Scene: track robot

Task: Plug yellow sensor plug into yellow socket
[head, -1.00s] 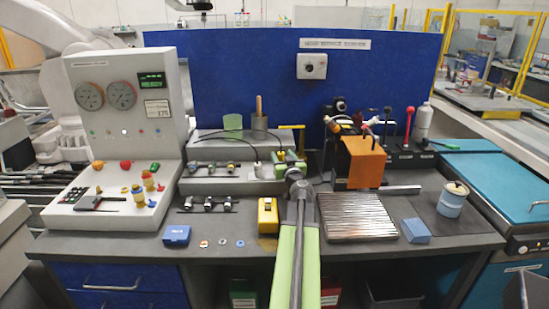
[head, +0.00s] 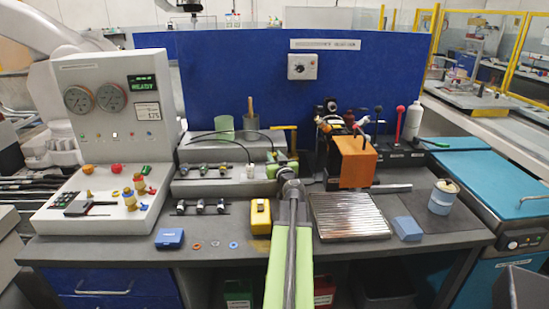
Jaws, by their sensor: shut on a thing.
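My gripper (head: 288,177) is at the far end of my green arm, over the rear middle of the bench, close to a green block (head: 286,160). My arm hides the fingertips and what they hold, so I cannot make out the held thing. A dark cable runs down toward the green block just behind the gripper. A second cable ends at a small white plug (head: 250,171) on the grey rail block to the left. I cannot pick out a yellow sensor plug or a yellow socket with certainty. A yellow box (head: 260,214) lies just left of my arm.
The gauge panel (head: 112,110) stands at left. A blue box (head: 170,238) and small rings lie at the front. Right of my arm are a ribbed metal plate (head: 350,216), an orange block (head: 355,165), a blue block (head: 407,228) and a blue-banded can (head: 443,197).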

